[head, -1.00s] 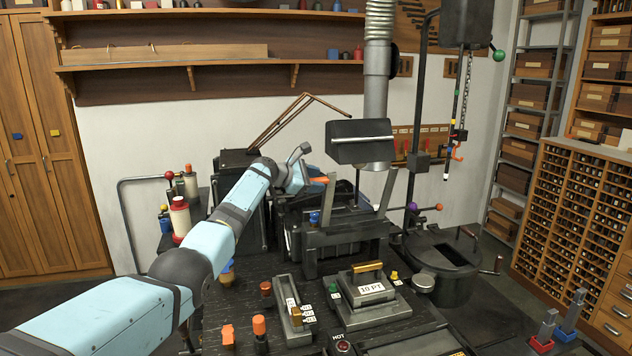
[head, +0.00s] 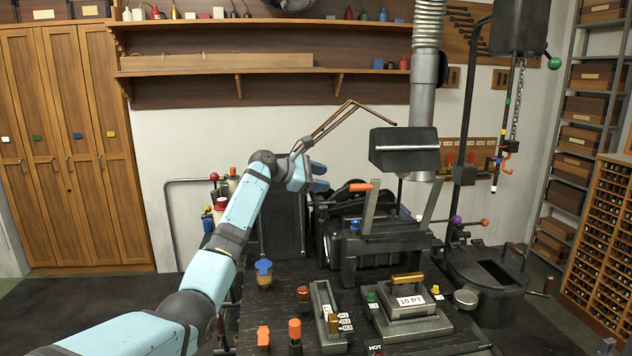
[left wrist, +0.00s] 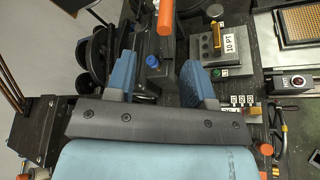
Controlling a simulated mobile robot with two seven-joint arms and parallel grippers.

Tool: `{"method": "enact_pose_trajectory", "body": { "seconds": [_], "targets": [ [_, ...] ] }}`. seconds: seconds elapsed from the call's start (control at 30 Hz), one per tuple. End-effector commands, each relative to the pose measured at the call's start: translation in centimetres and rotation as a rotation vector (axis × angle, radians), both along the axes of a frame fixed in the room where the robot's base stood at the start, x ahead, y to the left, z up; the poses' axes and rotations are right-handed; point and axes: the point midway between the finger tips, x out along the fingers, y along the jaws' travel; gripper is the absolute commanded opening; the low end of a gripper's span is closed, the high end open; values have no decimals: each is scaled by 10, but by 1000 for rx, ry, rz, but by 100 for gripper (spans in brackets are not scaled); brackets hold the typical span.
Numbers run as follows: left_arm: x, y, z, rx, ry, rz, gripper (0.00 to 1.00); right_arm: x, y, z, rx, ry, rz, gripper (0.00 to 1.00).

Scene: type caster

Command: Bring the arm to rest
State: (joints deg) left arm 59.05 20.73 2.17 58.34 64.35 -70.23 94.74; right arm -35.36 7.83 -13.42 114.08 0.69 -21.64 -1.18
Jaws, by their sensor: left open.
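My left arm, pale blue with dark joints, reaches in from the lower left of the head view. Its gripper (head: 318,178) hangs at the back of the black bench, left of the orange-tipped lever (head: 360,187) of the casting machine (head: 385,240). In the left wrist view the two blue fingers of my left gripper (left wrist: 158,78) stand wide apart with nothing gripped between them. The orange lever (left wrist: 166,15) and a blue knob (left wrist: 152,60) show beyond and between the fingers. My right gripper is in neither view.
A mould block marked 10 PT (head: 408,300) and a block with numbered tags (head: 326,315) sit on the bench. A dark hood (head: 403,150) hangs under the metal duct. A melting pot (head: 488,275) stands at right. Open floor (head: 90,300) lies at left.

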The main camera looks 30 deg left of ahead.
Motion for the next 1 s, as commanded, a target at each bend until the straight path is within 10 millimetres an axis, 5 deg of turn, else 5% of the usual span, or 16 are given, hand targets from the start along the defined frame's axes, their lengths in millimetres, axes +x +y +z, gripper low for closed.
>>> {"method": "enact_pose_trajectory", "body": {
  "seconds": [0.73, 0.87, 1.0],
  "targets": [
    [-11, 7, 1, 10, 0, -3, 48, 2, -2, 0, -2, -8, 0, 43],
    [-20, -6, -37, 108, -2, -34, 48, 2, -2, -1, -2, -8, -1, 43],
    [-53, -35, -118, 350, -20, -127, 48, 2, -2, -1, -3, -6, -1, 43]
  ]
}}
